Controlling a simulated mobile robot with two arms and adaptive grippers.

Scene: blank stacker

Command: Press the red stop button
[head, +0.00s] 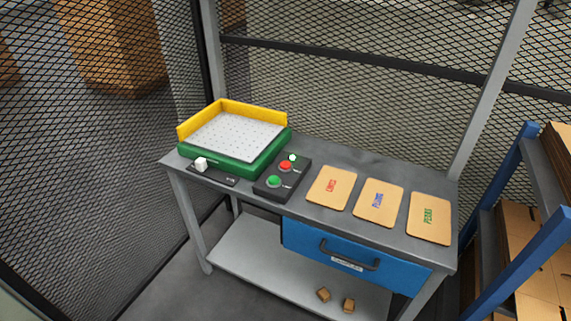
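The red stop button (286,166) sits on a dark control box (268,188) on the grey workbench. A green button (274,181) is on the same box, nearer the front edge. A small pale green-white light (293,157) is at the back of the box. Nothing covers the red button. Neither of my grippers shows in the head view.
A green and yellow machine with a perforated white top (238,132) stands left of the box. Several labelled tan cards lie right, including one (332,187). A blue drawer (350,258) hangs below. Mesh fencing (390,90) stands behind; a blue-framed rack (505,225) stands right.

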